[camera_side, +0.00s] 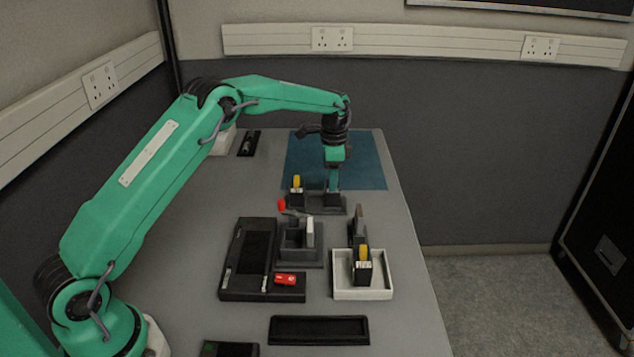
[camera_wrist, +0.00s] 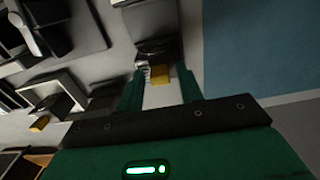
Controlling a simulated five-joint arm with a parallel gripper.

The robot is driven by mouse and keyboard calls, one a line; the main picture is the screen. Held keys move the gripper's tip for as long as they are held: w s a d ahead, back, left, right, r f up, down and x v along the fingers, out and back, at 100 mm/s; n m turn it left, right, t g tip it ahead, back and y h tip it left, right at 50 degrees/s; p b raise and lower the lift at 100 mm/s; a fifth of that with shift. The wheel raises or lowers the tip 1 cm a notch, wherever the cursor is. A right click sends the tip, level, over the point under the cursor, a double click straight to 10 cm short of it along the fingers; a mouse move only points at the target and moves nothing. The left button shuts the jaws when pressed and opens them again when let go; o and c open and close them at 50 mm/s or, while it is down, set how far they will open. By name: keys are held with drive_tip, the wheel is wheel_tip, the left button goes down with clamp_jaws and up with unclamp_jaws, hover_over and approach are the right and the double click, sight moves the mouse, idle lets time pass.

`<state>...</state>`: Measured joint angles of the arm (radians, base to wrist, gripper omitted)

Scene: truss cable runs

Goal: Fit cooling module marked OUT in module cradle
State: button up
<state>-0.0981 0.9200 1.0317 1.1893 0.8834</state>
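My gripper (camera_side: 333,187) points down over the right end of a low dark rack (camera_side: 325,207). In the wrist view, my gripper (camera_wrist: 160,85) has its fingers apart, with nothing clearly held. A dark module with a yellow top (camera_side: 297,184) stands at the rack's left end; its yellow top (camera_wrist: 160,75) shows between the fingers, and whether they touch it is unclear. Another dark module with a yellow top and white label (camera_side: 364,268) stands in a white tray (camera_side: 376,293). Neither label is readable. A grey slotted holder with a white upright piece (camera_side: 300,258) seems to be the module cradle.
A red-ended handle (camera_side: 282,205) rises behind the holder. An empty black tray (camera_side: 319,331) is at the front. A blue mat (camera_side: 365,165) at the back has free room.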

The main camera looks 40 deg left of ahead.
clamp_jaws()
drive_tip(key=shift+r, duration=0.1)
drive_tip(key=shift+r, duration=0.2)
drive_tip(key=shift+r, duration=2.2)
drive_tip(key=shift+r, duration=0.2)
drive_tip(key=shift+r, duration=1.85)
drive_tip(key=shift+s, duration=0.15)
